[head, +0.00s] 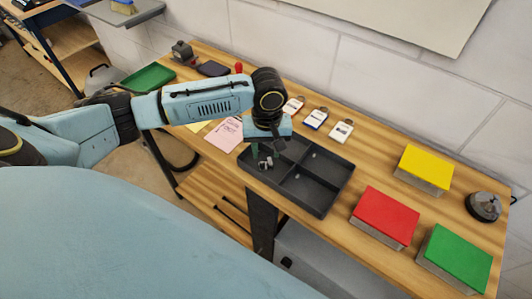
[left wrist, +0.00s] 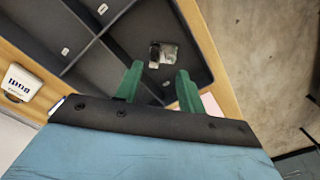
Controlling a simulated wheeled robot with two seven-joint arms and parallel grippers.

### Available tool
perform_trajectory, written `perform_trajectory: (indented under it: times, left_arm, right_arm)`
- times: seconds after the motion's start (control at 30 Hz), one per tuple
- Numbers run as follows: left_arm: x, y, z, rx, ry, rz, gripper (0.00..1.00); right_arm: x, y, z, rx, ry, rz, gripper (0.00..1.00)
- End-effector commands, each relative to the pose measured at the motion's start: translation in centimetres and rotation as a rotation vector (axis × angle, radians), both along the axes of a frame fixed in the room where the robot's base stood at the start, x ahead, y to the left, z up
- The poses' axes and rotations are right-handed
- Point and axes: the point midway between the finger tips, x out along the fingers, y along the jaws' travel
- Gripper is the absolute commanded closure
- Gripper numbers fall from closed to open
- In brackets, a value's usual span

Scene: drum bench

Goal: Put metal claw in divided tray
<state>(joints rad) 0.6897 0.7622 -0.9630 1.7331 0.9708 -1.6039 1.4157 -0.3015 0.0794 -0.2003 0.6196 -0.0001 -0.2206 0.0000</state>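The dark grey divided tray (head: 318,204) sits on the wooden bench. In the left wrist view the tray (left wrist: 95,72) shows several compartments. A small grey metal piece with a dark part, which looks like the metal claw (left wrist: 164,52), is inside one compartment near the tray's wall. It also shows in the head view (head: 266,162), just under my gripper. My left gripper (left wrist: 158,84) has green fingers, spread apart with nothing between them; the claw is beyond the fingertips. In the head view the gripper (head: 263,151) is over the tray's left end. My right gripper is out of view.
Red (head: 385,216), yellow (head: 426,167) and green (head: 458,257) topped blocks and a round dark metal object (head: 484,206) stand right of the tray. Three tags (head: 315,119) lie behind it. A pink paper (head: 224,134) and a green tray (head: 148,78) are to the left.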

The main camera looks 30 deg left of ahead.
Motion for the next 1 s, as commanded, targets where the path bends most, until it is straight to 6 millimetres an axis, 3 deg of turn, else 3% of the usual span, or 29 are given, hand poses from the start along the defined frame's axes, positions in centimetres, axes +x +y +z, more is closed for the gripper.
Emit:
perform_trajectory:
  times: [0.2, 0.43, 0.6, 1.0]
  left_arm:
    - [0.1, -0.1, 5.1, -0.001, -0.004, -0.001, 0.61]
    - [0.2, -0.2, 8.8, -0.001, -0.002, 0.0, 0.61]
    - [0.1, -0.1, 9.7, 0.0, 0.0, 0.0, 0.61]
    - [0.1, -0.1, 9.7, 0.0, 0.0, 0.0, 0.61]
  right_arm:
    - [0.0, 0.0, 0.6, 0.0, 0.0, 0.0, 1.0]
    - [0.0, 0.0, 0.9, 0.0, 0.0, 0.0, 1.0]
    - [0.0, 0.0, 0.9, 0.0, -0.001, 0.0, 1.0]
    - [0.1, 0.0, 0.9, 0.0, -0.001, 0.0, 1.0]
